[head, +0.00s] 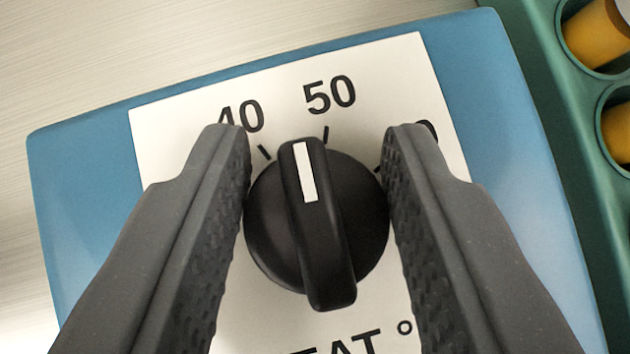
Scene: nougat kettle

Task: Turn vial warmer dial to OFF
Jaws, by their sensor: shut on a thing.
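The black round dial (368,225) sits on a white label plate (175,140) on top of the blue vial warmer (85,190). Its raised grip bar carries a white pointer line, which points up and slightly left, between the 40 and 50 marks and nearer 50. My gripper (318,150) is around the dial, with one ridged grey finger against each side of its round body, shut on it. The right finger partly covers another number, of which only part shows. No OFF mark is visible; the fingers hide parts of the label.
A green rack (540,75) with amber vials (597,32) stands close along the right side of the blue housing. A brushed light metal surface (150,45) is clear at the top and left.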

